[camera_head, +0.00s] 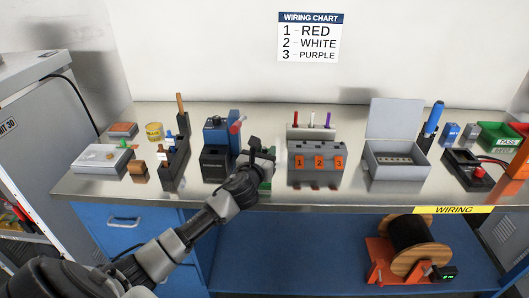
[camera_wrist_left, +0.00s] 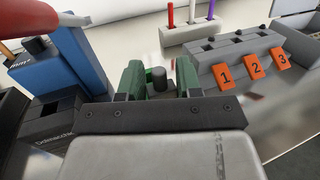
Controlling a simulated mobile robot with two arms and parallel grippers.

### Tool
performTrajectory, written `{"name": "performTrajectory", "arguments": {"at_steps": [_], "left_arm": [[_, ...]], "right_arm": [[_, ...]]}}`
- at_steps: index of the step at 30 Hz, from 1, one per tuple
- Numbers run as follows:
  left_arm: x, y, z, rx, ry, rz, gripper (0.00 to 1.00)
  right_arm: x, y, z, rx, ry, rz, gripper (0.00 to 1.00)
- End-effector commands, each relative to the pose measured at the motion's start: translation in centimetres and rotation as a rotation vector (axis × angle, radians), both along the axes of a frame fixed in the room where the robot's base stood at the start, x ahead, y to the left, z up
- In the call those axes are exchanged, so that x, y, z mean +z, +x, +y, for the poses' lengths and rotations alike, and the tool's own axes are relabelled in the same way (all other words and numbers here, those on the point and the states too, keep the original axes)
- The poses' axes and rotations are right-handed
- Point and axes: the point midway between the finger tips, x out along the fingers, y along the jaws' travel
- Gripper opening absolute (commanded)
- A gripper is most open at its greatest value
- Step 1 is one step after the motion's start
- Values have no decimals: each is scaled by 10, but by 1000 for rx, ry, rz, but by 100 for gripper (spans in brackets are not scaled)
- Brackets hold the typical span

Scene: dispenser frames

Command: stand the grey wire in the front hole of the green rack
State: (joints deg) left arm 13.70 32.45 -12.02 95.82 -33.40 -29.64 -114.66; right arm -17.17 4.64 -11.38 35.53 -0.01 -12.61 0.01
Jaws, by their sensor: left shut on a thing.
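The grey wire (camera_wrist_left: 160,77) shows as a short dark grey upright end between the fingers of my left gripper (camera_head: 262,153) in the left wrist view. My left gripper is shut on it, over the green rack (camera_head: 266,184). In the head view the gripper and wrist hide most of the rack; only a small green part shows near the table's front edge. Green also shows around the wire in the left wrist view. The wire's lower end and the front hole are hidden, so I cannot tell whether the wire is in it. My right gripper is not in view.
A blue machine (camera_head: 219,140) stands close on the left. The grey block with orange number tags (camera_head: 317,163) stands close on the right, with red, white and purple wires in a holder (camera_head: 310,133) behind it. An open grey box (camera_head: 395,157) is farther right.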

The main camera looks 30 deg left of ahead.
Motion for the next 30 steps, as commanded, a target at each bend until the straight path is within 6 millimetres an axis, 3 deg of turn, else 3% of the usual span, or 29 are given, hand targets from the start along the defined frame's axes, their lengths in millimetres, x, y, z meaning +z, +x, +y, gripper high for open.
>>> {"name": "performTrajectory", "arguments": {"at_steps": [3, 4, 8, 20, 30], "left_arm": [[-3, 0, 0, 0, 1, 0, 7], [-2, 0, 0, 0, 1, -1, 39], [-2, 0, 0, 0, 0, 0, 59], [0, -5, -1, -1, 0, 0, 60], [-1, -66, -17, -2, 1, 2, 60]], "right_arm": [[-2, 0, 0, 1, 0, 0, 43], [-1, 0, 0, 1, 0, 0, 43], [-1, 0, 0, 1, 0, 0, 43], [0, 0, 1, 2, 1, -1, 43], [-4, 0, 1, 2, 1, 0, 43]]}}
